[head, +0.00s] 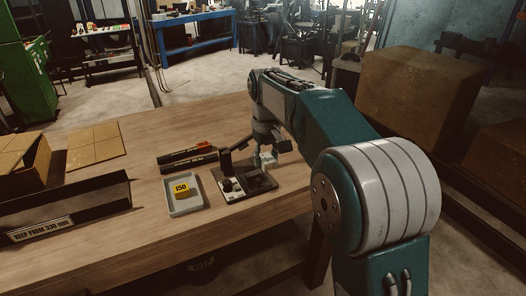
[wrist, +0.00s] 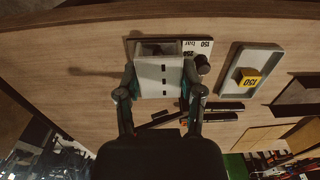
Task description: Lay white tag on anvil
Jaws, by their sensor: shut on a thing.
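My gripper (wrist: 160,80) is shut on the white tag (wrist: 161,77), a pale plate with several small dark slots, one finger on each side. In the head view, my gripper (head: 270,146) is over the back right of the crimper, with the pale tag (head: 266,160) just under it. The crimper (head: 235,188) has a dark base plate, a black upright post and a lever. A dark block (head: 259,178) on it looks like the anvil. In the wrist view, the tag covers part of the block; I cannot tell whether they touch.
A grey tray (head: 185,207) holding a yellow block (head: 181,189) marked 150 is left of the crimper. Black bars (head: 188,157) lie behind it. A long dark trough (head: 70,208) and an open carton (head: 25,170) are at left. The front tabletop is clear.

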